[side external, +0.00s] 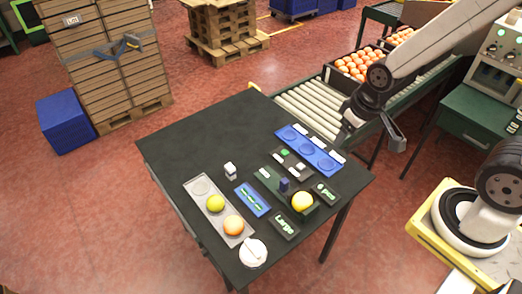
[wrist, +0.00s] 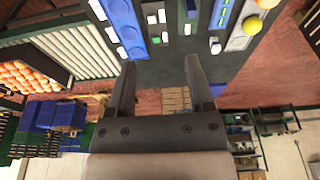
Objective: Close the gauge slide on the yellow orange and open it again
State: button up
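The yellow orange (side external: 302,202) sits in the dark gauge at the table's front right in the side view. A dark blue block (side external: 284,185), seemingly the gauge slide, stands just behind and left of it; I cannot tell any exact gap. My gripper (side external: 397,138) hangs beyond the table's right edge, well apart from the gauge. In the wrist view my gripper (wrist: 160,65) has its two fingers wide apart with nothing between them. The gauge's orange is not clear in that view.
A grey tray (side external: 201,188) holds a yellow-green fruit (side external: 215,203) and an orange one (side external: 233,225). A blue tray (side external: 308,150) with round recesses lies at the back right. A white cube (side external: 230,170) and a white round dish (side external: 253,252) stand on the table (side external: 190,140). Its far left is clear.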

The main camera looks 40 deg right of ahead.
jog(key=w+a+f+g, duration=0.1)
jog(key=w+a+f, duration=0.2)
jog(key=w+f, duration=0.35)
jog(key=g, duration=0.2)
send_over(285, 180)
notch_tip(285, 180, down, 9)
jog(key=shift+s+d+r, duration=0.1)
jog(key=shift+f, duration=0.55)
jog(key=shift+f, duration=0.15)
jog(key=shift+f, duration=3.75)
grip_shut()
